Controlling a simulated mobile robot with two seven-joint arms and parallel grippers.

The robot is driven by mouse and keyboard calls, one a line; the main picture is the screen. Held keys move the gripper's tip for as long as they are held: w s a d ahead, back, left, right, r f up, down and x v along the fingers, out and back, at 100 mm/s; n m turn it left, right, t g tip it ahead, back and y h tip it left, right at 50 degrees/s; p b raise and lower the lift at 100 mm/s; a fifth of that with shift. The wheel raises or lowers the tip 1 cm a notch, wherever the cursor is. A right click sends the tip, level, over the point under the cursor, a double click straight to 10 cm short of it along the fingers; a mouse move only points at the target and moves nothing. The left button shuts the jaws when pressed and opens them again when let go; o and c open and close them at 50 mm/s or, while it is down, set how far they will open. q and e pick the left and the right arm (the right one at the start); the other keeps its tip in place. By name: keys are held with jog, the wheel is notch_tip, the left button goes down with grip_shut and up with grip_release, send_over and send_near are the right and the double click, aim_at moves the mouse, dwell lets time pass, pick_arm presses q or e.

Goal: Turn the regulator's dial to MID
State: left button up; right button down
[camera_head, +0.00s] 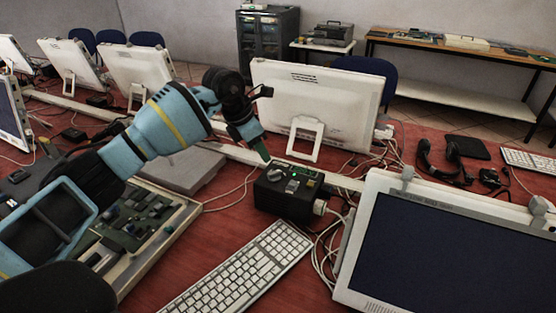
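The regulator (282,204) is a black box on the red table, between the keyboard and the back of a white monitor. Its top carries grey knob-like parts, a small green lit display and some small controls. The dial (292,186) seems to be one of the grey knobs; its pointer and any markings are too small to read. My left gripper (263,153) reaches in from the left and points down just above the box's back left edge, apparently apart from the knobs. Its fingers overlap in this view, so their gap does not show. My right gripper is not in view.
A white keyboard (240,272) lies in front of the regulator. A large monitor (440,250) stands at the right, and a white one (316,105) behind. Loose cables (326,240) run beside the box's right side. An open circuit board tray (150,235) lies under my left arm.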

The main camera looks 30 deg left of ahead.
aim_at(273, 172)
pick_arm(q)
jog(key=x, duration=0.7)
jog(key=shift+d+f, duration=0.15)
jog(key=shift+f, duration=0.2)
grip_shut()
